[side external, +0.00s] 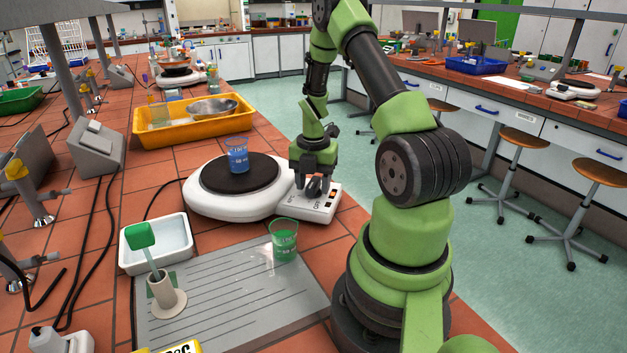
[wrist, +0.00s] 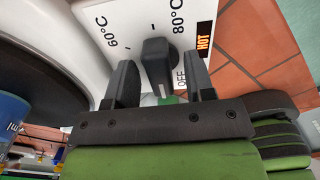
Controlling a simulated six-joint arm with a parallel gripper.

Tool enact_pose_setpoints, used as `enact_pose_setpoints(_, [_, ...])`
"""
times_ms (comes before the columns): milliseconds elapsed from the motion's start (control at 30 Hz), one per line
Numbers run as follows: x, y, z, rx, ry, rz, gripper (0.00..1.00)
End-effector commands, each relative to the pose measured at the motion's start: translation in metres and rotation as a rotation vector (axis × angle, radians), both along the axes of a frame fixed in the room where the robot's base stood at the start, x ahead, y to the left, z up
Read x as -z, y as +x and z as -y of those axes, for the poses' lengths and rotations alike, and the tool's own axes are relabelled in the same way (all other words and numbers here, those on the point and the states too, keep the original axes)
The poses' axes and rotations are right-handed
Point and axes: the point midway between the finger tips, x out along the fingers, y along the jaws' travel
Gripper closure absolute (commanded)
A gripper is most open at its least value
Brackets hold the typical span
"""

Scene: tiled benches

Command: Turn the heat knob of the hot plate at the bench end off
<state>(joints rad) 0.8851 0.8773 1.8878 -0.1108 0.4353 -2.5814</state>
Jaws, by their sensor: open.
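The hot plate (side external: 196,202) is white with a round dark top and stands at the bench end. A beaker of blue liquid (side external: 238,158) stands on its top. The heat knob (wrist: 156,60) is black, on the white control panel (wrist: 100,18) marked 60°C, 80°C and OFF. An orange HOT sign (wrist: 204,42) is lit beside it. My gripper (wrist: 163,90) is open, with one finger on each side of the knob; I cannot tell whether they touch it. In the side view my gripper (side external: 314,184) is over the control panel and partly hides the knob.
A beaker of green liquid (side external: 285,240) stands close in front of the hot plate on a grey ribbed mat (side external: 225,305). A white tray (side external: 150,262) and a holder with a green-headed tool (side external: 163,290) are to the left. A yellow tray (side external: 180,137) lies behind.

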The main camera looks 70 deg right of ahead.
Motion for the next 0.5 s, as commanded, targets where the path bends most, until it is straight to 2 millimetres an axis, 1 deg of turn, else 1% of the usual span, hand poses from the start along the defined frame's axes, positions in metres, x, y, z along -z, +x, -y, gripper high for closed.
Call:
enact_pose_setpoints(67, [-0.003,0.000,0.000,0.000,-0.001,0.001,0.51])
enact_pose_setpoints(167, [-0.013,0.001,0.001,0.000,-0.003,0.002,0.51])
enact_pose_setpoints(267, [-0.031,0.001,0.001,0.001,-0.005,0.004,0.51])
enact_pose_setpoints(400, [-0.061,0.001,0.001,0.001,-0.006,0.004,0.51])
enact_pose_setpoints(500, [-0.078,0.000,0.001,0.000,-0.005,0.004,0.51])
